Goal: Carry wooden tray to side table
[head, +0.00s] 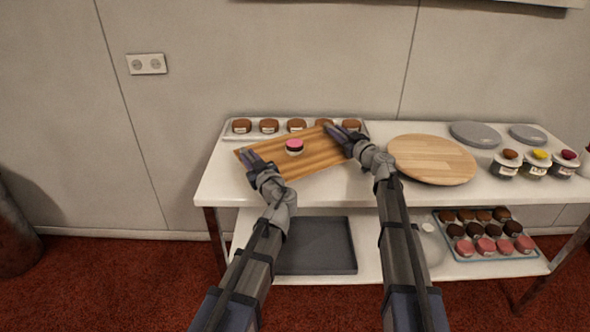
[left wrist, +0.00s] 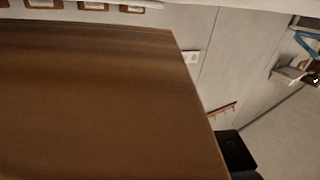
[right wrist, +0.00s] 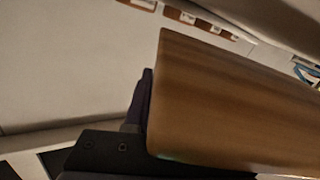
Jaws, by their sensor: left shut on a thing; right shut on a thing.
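The wooden tray (head: 318,162) is a brown board held between my two grippers over the left part of the white table. It sits at an angle, and a small pink-topped cake jar (head: 294,147) stands upright on it. My left gripper (head: 252,158) is shut on the tray's left end. My right gripper (head: 336,131) is shut on its right end. The tray fills much of the left wrist view (left wrist: 90,100) and also shows in the right wrist view (right wrist: 235,105). No separate side table can be made out.
The white table (head: 400,196) has a lower shelf with a dark grey tray (head: 318,245) and a cupcake tray (head: 491,262). Behind the wooden tray is a white tray (head: 228,131) of brown cakes. A round board (head: 432,160), grey discs (head: 475,134) and several jars (head: 505,168) stand at right.

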